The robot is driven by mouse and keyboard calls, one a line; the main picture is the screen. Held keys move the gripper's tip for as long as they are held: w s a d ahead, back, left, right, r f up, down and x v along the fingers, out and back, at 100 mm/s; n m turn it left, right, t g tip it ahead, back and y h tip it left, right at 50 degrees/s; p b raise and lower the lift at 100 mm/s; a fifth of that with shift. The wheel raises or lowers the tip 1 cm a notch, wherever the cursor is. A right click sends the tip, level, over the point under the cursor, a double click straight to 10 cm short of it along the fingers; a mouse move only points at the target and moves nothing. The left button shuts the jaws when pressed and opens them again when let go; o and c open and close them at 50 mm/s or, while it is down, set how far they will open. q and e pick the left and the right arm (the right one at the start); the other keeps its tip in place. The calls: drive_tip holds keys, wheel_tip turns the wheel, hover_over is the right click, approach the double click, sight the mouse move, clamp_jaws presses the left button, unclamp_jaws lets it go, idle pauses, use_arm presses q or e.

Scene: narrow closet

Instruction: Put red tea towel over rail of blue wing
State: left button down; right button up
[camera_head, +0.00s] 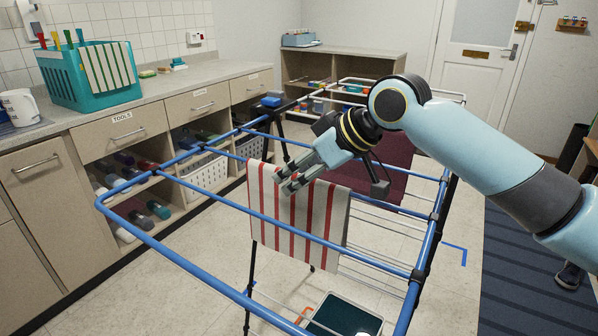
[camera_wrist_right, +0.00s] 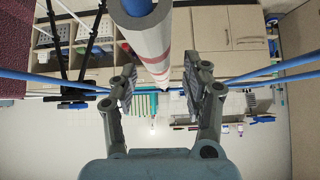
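The red and white striped tea towel (camera_head: 318,222) hangs draped over a rail of the blue wing (camera_head: 152,248) of the drying rack, its striped face hanging down. A nearer blue rail crosses in front of it. My right gripper (camera_head: 284,184) is at the towel's upper edge, its fingers overlapping the cloth in the head view. In the right wrist view the right gripper (camera_wrist_right: 165,88) has its fingers spread apart with nothing clearly between them. The towel (camera_wrist_right: 152,45) lies over the rail just beyond the fingertips there. My left gripper is not in view.
A dark red cloth (camera_head: 398,170) hangs farther back on the rack. A counter with drawers and open shelves (camera_head: 165,105) runs along the left, with a teal basket (camera_head: 95,85) on it. A green-lined tub (camera_head: 345,316) stands below the rack. Pale floor shows around it.

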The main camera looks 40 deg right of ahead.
drive_tip(key=shift+s+d+r, duration=0.1)
drive_tip(key=v, duration=0.5)
drive_tip(key=shift+s+d+r, duration=0.15)
drive_tip(key=shift+s, duration=0.05)
drive_tip(key=shift+v, duration=0.85)
